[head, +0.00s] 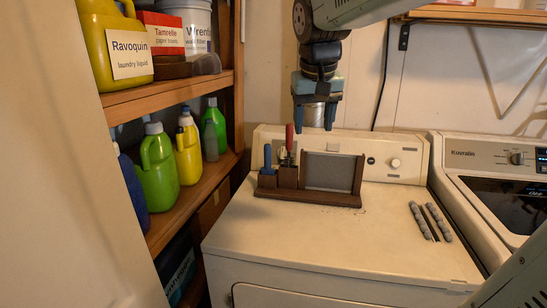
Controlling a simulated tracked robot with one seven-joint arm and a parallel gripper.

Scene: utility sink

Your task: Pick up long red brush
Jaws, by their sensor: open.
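A long red-handled tool (289,138), which looks like the red brush, stands upright in a dark wooden holder (320,199) on top of the white dryer. Its lower end is hidden in the holder.
A blue-handled tool (267,158) stands left of the red one. Several grey-handled sticks (432,222) lie on the dryer top (300,245) at right. The dryer's front area is clear. A wooden shelf (190,85) with bottles is at left; a washer (495,165) is at right.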

